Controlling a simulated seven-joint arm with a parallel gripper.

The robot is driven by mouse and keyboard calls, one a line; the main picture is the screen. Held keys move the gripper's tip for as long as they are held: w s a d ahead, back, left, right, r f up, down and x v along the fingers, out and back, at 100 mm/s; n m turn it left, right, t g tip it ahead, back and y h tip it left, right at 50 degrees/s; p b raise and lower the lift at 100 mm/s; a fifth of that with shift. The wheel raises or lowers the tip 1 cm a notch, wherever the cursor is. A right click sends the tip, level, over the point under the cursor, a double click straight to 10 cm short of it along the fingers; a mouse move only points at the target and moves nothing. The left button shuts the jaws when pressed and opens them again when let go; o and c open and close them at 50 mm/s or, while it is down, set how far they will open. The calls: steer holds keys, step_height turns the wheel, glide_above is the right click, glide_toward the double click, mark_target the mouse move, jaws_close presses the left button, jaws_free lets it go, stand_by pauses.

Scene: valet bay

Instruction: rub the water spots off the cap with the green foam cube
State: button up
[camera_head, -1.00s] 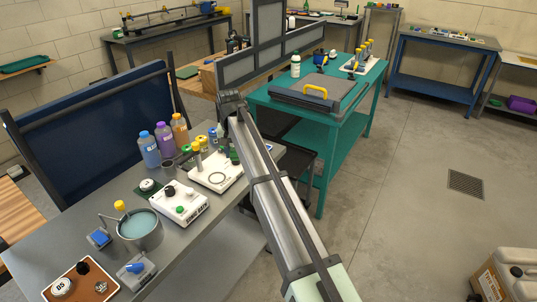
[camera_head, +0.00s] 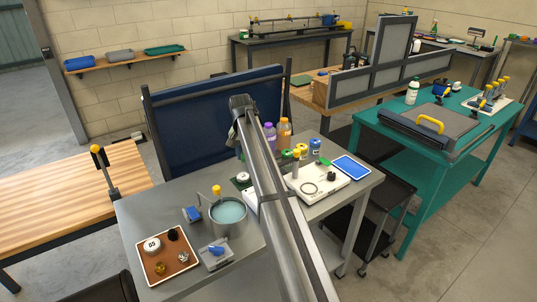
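No thing can be named for certain as the cap or the green foam cube at this size. A round white piece with dark marks (camera_head: 152,245) lies on a brown tray (camera_head: 148,267) at the front left of the grey bench. A small bright green piece (camera_head: 324,161) is at the right, by the white plate with a ring. A dark green pad (camera_head: 233,183) with a small pale round thing on it is partly hidden behind my arm. My arm crosses the bench from the bottom; its far joint stands before the blue panel. My gripper is hidden behind it.
A teal table (camera_head: 400,132) stands right. Floor beyond it is clear.

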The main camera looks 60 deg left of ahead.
mark_target(237, 178)
steer(key=shift+s+a+f, duration=0.5)
steer(key=shift+a+f, duration=0.05)
steer(key=shift+f, duration=0.8)
steer(key=shift+s+a+f, duration=0.5)
steer(key=shift+s+f, duration=0.05)
steer(key=shift+f, duration=0.75)
steer(key=shift+s+a+f, duration=0.5)
steer(key=shift+a+f, duration=0.05)
steer(key=shift+f, duration=0.8)
steer(key=shift+w+f, duration=0.55)
steer(key=shift+w, duration=1.5)
steer(key=shift+s, duration=1.9)
steer(key=shift+s+r, duration=0.1)
steer(key=shift+s, duration=0.05)
step_height(237, 178, up, 8)
